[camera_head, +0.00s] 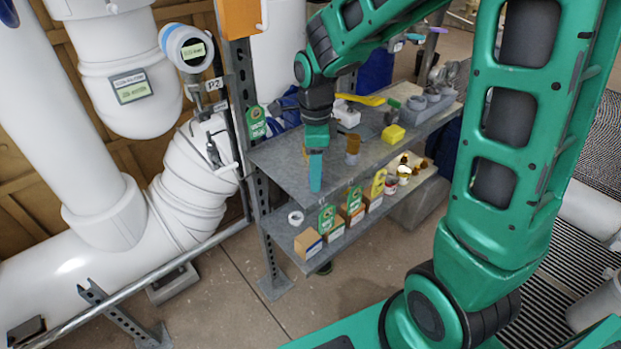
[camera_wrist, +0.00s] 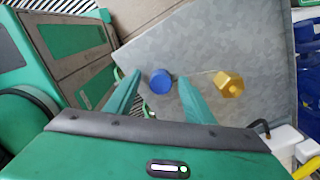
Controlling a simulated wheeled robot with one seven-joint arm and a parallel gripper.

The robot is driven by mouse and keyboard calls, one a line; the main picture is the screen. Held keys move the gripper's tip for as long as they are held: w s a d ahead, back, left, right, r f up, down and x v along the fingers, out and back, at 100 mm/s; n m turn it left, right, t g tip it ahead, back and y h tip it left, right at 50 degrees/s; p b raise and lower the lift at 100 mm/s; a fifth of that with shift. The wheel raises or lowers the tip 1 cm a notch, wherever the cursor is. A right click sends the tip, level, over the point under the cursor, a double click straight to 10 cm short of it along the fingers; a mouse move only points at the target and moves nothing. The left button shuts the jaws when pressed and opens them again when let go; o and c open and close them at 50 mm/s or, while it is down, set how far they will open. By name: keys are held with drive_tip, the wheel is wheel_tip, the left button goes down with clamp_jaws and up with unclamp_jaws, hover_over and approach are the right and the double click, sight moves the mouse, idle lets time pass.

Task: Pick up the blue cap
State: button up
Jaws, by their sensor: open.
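The blue cap (camera_wrist: 161,82) stands on the grey metal shelf top in the wrist view, between and beyond the tips of my gripper's two fingers. My gripper (camera_wrist: 158,92) is open and empty, with its green fingers spread on either side of the cap. I cannot tell the exact gap between fingers and cap. In the head view my gripper (camera_head: 316,172) points down at the near left part of the shelf top (camera_head: 283,165). The blue cap cannot be made out there, and the gripper may hide it.
A brass fitting (camera_wrist: 229,84) stands right of the cap and also shows in the head view (camera_head: 352,148). A yellow block (camera_head: 393,134) and grey parts lie farther right. Boxes (camera_head: 308,243) line the lower shelf. White pipes (camera_head: 95,200) and a post (camera_head: 242,100) stand left.

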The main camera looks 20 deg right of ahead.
drive_tip(key=c, duration=1)
drive_tip(key=shift+r, duration=0.1)
drive_tip(key=shift+r, duration=0.65)
wheel_tip(320, 180, up, 3)
drive_tip(key=shift+w, duration=0.1)
drive_tip(key=shift+c, duration=0.3)
drive_tip(key=s+a+r, duration=0.6)
drive_tip(key=s+a, duration=0.1)
drive_tip(key=s, duration=0.2)
drive_tip(key=shift+s+r, duration=0.25)
drive_tip(key=shift+r, duration=0.05)
drive_tip(key=shift+o, duration=1.2)
drive_tip(key=shift+c, duration=0.9)
